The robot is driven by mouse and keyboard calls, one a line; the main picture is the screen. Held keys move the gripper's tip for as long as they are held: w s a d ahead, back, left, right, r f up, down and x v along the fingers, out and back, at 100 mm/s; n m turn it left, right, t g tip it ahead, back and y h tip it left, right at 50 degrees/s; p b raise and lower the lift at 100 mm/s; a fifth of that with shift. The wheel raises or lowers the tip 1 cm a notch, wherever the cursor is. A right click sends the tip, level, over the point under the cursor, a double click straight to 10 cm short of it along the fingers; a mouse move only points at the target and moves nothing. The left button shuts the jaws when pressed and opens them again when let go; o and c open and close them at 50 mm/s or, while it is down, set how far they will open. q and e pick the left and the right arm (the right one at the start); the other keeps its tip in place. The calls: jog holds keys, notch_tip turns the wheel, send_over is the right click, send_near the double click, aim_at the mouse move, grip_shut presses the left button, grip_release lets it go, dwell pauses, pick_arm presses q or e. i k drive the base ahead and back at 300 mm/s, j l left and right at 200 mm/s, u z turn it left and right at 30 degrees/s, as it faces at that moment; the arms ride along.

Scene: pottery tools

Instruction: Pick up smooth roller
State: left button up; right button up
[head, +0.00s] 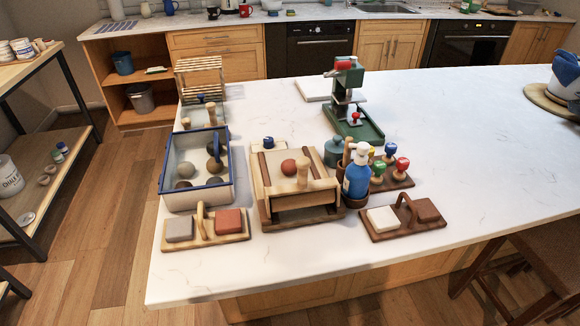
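I cannot tell for sure which thing is the smooth roller. Behind the blue-rimmed white bin (195,196), small wooden-handled tools (211,109) stand on the table, partly hidden. The bin holds several rounded grey and dark pieces and a blue handle. Neither of my grippers is in view.
Wooden trays with blocks and arched handles stand at front left (243,238) and front right (372,238). A blue bottle (356,180), colored stamps (402,166) and a green press (368,132) stand to the right. The table's right side is mostly clear.

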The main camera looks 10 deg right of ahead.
aim_at(303, 163)
jog(key=l+u, duration=0.2)
jog(key=l, duration=0.3)
jog(key=k+l+u, duration=0.2)
jog(key=l, duration=0.3)
jog(key=l+u, duration=0.2)
jog(key=l, duration=0.35)
